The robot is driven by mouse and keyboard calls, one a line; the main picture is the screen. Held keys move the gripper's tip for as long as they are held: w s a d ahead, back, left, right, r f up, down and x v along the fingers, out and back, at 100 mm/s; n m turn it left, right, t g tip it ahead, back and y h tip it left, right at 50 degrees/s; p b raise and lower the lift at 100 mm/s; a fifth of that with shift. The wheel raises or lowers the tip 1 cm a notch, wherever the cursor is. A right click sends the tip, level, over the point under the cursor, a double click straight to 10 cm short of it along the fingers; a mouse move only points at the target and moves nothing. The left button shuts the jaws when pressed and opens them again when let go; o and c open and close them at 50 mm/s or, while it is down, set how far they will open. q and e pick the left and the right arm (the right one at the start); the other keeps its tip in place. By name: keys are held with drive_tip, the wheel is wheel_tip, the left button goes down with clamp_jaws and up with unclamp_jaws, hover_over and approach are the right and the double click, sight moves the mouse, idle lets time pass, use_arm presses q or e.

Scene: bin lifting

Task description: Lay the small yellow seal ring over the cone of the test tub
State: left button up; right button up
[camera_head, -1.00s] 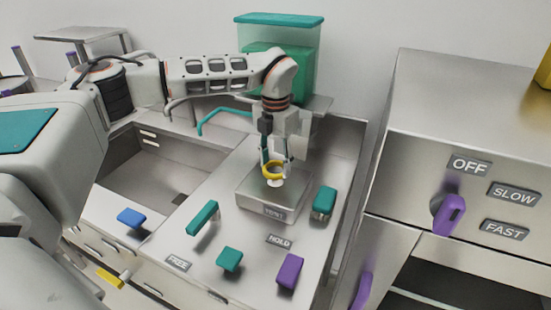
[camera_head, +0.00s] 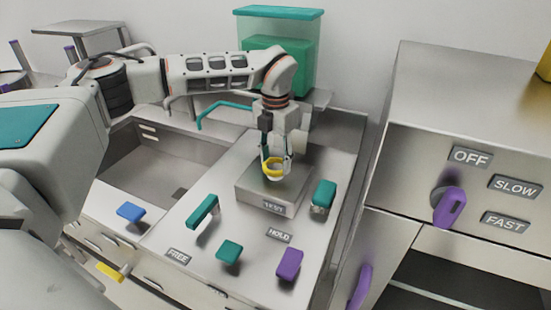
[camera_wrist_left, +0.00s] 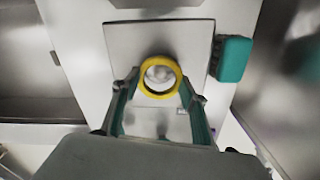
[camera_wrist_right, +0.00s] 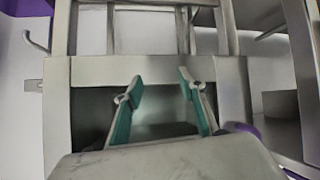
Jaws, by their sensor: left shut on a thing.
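The small yellow seal ring (camera_head: 267,166) is held at the test tub (camera_head: 250,193), a low metal box labelled TEST. My left gripper (camera_head: 275,165) is shut on the ring, with one finger on each side. In the left wrist view the ring (camera_wrist_left: 160,94) lies flat between the fingertips. The pale cone (camera_wrist_left: 160,74) shows through its opening, roughly centred. Whether the ring touches the cone or hovers just above it, I cannot tell. My right gripper (camera_wrist_right: 155,88) shows only in its own wrist view, with its fingers apart and nothing between them.
A teal handle (camera_head: 324,193) stands close to the right of the tub. Teal levers (camera_head: 203,210) and a purple one (camera_head: 290,263) stand in front. A sink basin (camera_head: 150,165) is to the left. A metal cabinet with a purple knob (camera_head: 449,207) is at the right.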

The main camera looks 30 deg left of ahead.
use_arm(q)
drive_tip(key=shift+f, duration=0.9)
idle(0.8)
drive_tip(key=o, duration=1)
drive_tip(key=shift+r, duration=0.1)
wheel_tip(320, 180, up, 12)
drive_tip(key=shift+f, duration=0.1)
